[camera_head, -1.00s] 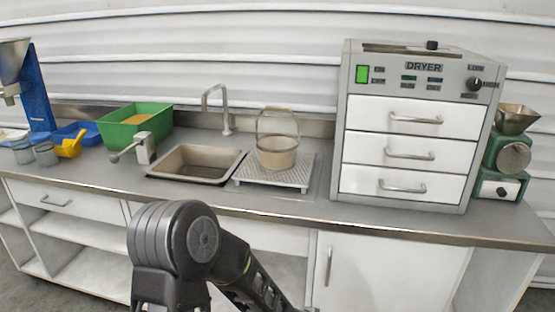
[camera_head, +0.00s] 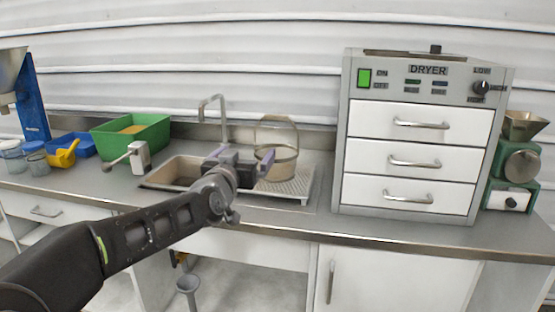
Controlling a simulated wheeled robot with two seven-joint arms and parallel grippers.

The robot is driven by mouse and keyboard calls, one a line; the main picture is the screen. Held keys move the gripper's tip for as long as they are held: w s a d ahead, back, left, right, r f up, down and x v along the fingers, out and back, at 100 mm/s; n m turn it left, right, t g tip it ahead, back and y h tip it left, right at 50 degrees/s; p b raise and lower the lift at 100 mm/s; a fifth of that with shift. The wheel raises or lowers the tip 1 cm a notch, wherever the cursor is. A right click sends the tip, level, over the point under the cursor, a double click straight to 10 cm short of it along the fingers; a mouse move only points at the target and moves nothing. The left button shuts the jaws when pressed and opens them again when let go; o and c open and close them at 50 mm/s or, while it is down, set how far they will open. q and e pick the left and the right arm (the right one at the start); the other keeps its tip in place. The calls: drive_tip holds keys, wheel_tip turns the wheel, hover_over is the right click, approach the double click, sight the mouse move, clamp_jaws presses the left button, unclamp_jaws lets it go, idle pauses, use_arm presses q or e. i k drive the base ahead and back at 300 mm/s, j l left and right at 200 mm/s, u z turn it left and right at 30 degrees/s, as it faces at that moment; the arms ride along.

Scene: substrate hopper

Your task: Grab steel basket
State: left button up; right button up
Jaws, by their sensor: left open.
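The steel basket (camera_head: 281,166) is a round mesh basket with a tall handle, holding pale material low inside. It stands upright on the ribbed drainboard (camera_head: 298,190) right of the sink. My left gripper (camera_head: 238,156) is open, its two fingers spread left and right, over the sink's right side. The right finger is close to the basket's left side and overlaps it in the picture; I cannot tell whether they touch. The gripper hides part of the sink and the basket's lower left. My right gripper is not in view.
The sink (camera_head: 164,180) with its faucet (camera_head: 217,112) lies left of the basket. The dryer (camera_head: 412,150) stands close on the right. A green bin (camera_head: 128,137), blue tray, yellow scoop (camera_head: 64,155) and clear cups sit at the left. A scale-like green device stands far right.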

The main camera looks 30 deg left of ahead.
sight(283, 170)
drive_tip(key=i+j, duration=0.2)
drive_tip(key=i, duration=0.2)
drive_tip(key=i+j, duration=0.25)
drive_tip(key=i, duration=0.2)
